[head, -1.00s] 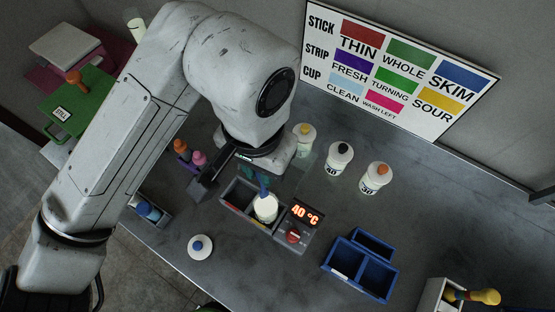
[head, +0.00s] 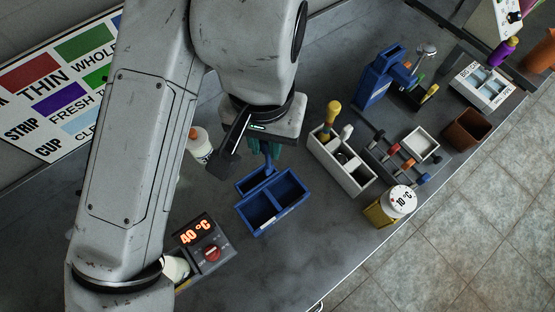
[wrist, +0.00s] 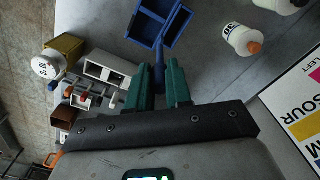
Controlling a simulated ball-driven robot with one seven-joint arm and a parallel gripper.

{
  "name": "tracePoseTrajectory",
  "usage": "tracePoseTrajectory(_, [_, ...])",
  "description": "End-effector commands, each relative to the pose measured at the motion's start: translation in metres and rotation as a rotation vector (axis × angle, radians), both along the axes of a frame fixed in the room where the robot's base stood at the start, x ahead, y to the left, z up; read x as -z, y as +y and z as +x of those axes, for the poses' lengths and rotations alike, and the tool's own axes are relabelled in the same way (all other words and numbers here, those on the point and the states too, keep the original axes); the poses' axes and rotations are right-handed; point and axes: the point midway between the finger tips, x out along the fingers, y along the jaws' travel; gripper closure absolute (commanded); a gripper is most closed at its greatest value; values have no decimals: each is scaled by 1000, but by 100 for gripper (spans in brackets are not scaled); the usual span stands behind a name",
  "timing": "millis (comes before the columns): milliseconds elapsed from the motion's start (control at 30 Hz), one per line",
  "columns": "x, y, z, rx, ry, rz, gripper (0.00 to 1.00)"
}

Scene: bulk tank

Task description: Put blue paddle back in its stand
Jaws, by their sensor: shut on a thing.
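My gripper (head: 274,146) is shut on the blue paddle (head: 268,162), which hangs below the green fingers. In the wrist view the blue paddle (wrist: 159,62) shows between the green fingers (wrist: 161,84). Its lower end is above or at the back of a blue divided box (head: 290,190); I cannot tell whether it is inside. The blue box also shows in the wrist view (wrist: 167,40). A rack (head: 384,158) with several coloured-knob tools stands to the right. I cannot tell for certain which holder is the paddle's stand.
A white caddy (head: 352,183) with a yellow-handled tool stands right of the blue box. A yellow holder with a white-lidded 10 °C jar (head: 400,200) is near the front edge. The 40 °C heater (head: 205,243) is at left. Bare counter lies before the blue box.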

Motion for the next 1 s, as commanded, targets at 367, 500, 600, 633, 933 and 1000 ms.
tracePoseTrajectory(367, [21,-158,25,637,6,5,100])
tracePoseTrajectory(500, [23,-190,21,771,9,5,100])
tracePoseTrajectory(600, [24,-201,18,822,10,5,100])
tracePoseTrajectory(633, [26,-204,18,831,12,4,100])
tracePoseTrajectory(933, [72,-206,17,841,13,3,100])
tracePoseTrajectory(1000, [80,-206,17,843,13,4,100])
